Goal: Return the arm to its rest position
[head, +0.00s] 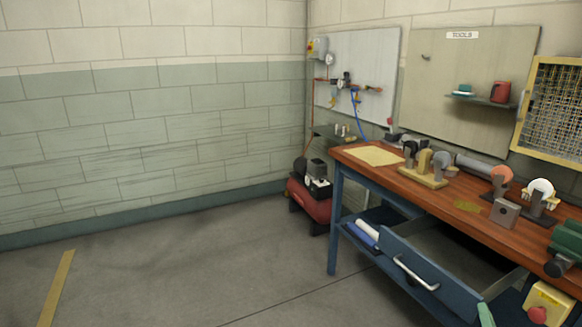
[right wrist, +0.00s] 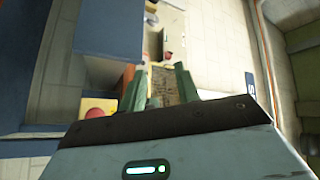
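My right gripper (right wrist: 160,80) shows its two green fingers in the right wrist view, spread apart with nothing held between them. In the head view only a green fingertip of the right gripper (head: 486,315) shows at the bottom edge, in front of the open drawer (head: 420,283) and left of a yellow box with a red button (head: 548,303). The rest of that arm is out of the head view. My left gripper is in neither view.
The wooden-topped workbench (head: 385,178) fills the right side, with several tools and fixtures on it. The blue drawer stands pulled out beneath it. A red compressor (head: 310,203) stands beyond the bench's far end. The grey floor (head: 180,270) at left is clear.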

